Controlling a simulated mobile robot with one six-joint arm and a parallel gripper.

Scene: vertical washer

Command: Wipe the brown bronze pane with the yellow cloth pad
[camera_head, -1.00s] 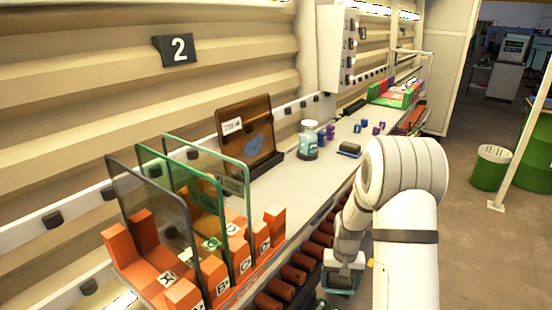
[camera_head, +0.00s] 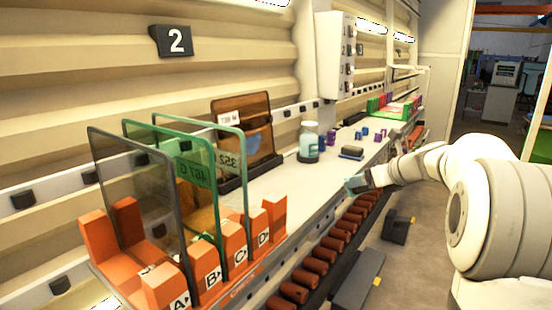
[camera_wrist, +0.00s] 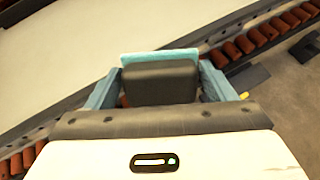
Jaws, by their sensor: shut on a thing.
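The brown bronze pane (camera_head: 232,108) stands upright in a dark holder (camera_head: 250,172) at the back of the bench. It has a white label and a bluish patch. My gripper (camera_head: 360,183) is at the bench's front edge, right of the pane and well apart from it. In the wrist view my gripper (camera_wrist: 159,82) is shut on a dark block with a light blue pad (camera_wrist: 160,56) at its far edge.
An orange rack (camera_head: 158,285) marked A to D holds a grey pane (camera_head: 135,200) and green panes (camera_head: 235,150) at the near left. A jar (camera_head: 308,142) stands beside the bronze pane. Small blue and purple blocks lie farther back. The middle bench top (camera_head: 290,185) is clear.

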